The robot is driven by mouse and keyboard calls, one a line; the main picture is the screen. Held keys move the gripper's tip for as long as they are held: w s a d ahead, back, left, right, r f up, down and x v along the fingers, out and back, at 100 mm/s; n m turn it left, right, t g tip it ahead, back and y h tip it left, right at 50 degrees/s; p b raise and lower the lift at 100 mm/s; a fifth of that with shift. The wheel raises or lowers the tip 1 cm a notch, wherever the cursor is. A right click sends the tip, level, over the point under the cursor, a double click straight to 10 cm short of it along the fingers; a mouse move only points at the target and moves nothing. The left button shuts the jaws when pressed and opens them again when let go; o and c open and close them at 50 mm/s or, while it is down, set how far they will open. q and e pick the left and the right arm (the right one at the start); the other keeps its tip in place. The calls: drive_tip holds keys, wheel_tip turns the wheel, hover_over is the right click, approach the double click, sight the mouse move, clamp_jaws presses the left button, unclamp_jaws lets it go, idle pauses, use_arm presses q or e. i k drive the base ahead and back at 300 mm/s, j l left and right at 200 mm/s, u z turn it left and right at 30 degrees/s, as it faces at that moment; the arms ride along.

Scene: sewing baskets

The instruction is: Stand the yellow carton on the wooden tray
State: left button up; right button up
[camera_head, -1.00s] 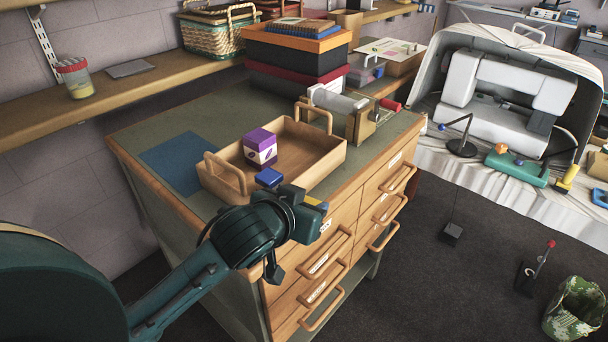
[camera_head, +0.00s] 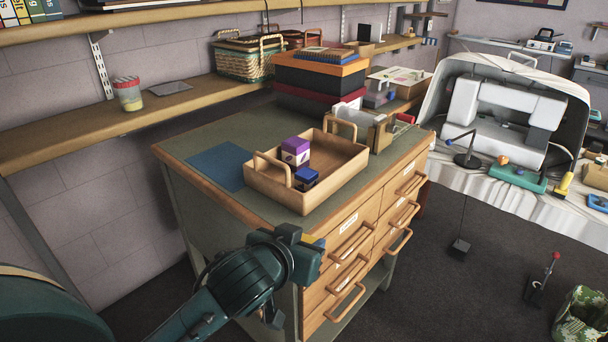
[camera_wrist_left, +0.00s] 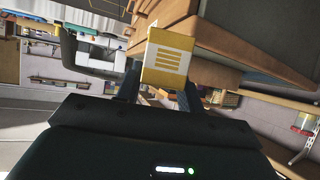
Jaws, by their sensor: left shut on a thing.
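The wooden tray (camera_head: 275,196) with two handles sits on the drawer cabinet. A purple and white carton (camera_head: 296,152) and a small blue box (camera_head: 306,178) stand inside it. My left gripper (camera_head: 312,258) is in front of the cabinet's near corner, lower in the picture than the tray and apart from it. In the left wrist view, the yellow carton (camera_wrist_left: 166,60) with a white label is held between the fingers of my left gripper (camera_wrist_left: 155,88). The head view mostly hides the carton behind the gripper. My right gripper is not in view.
The green cabinet top (camera_head: 205,145) has a blue mat (camera_head: 221,166) left of the tray. Stacked boxes (camera_head: 318,80) stand behind the tray, and a wooden holder (camera_head: 372,133) stands close to its far right end. The tray floor has bare room on its right side.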

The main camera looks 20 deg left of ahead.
sight(336, 167)
drive_tip(key=k+u, duration=0.2)
drive_tip(key=u, duration=1.65)
drive_tip(key=l+u, duration=0.15)
drive_tip(key=l, duration=3.3)
